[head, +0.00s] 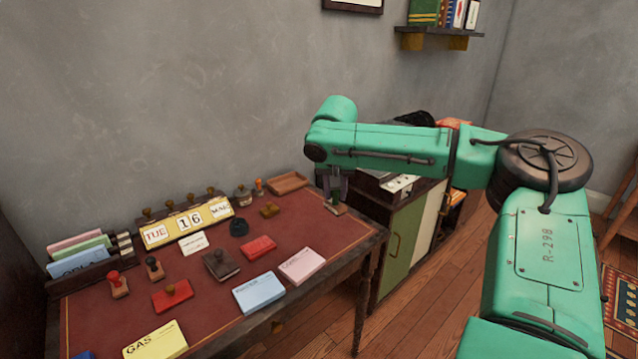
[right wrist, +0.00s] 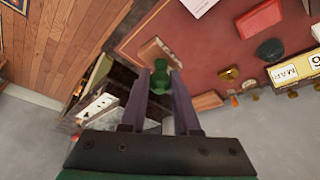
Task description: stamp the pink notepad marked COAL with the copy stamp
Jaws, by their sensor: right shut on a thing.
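The pink notepad (head: 302,266) lies flat near the front right edge of the red desk top; its printed word is faint, and no stamp mark shows on it. Its pale corner also shows at the top of the right wrist view (right wrist: 199,5). My right gripper (head: 336,194) is shut on a stamp with a green handle (right wrist: 160,78) and a wooden base (right wrist: 156,48). It holds the stamp at the desk's right end, away from the pad. The stamp's printing face and label are hidden, so I cannot confirm it is the copy stamp. My left gripper is out of view.
Blue (head: 259,292) and yellow (head: 156,341) notepads lie left of the pink one. A red pad (head: 258,248), a brown box (head: 220,264) and more stamps stand behind. A date display (head: 188,222) and a wooden tray (head: 287,183) line the back.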

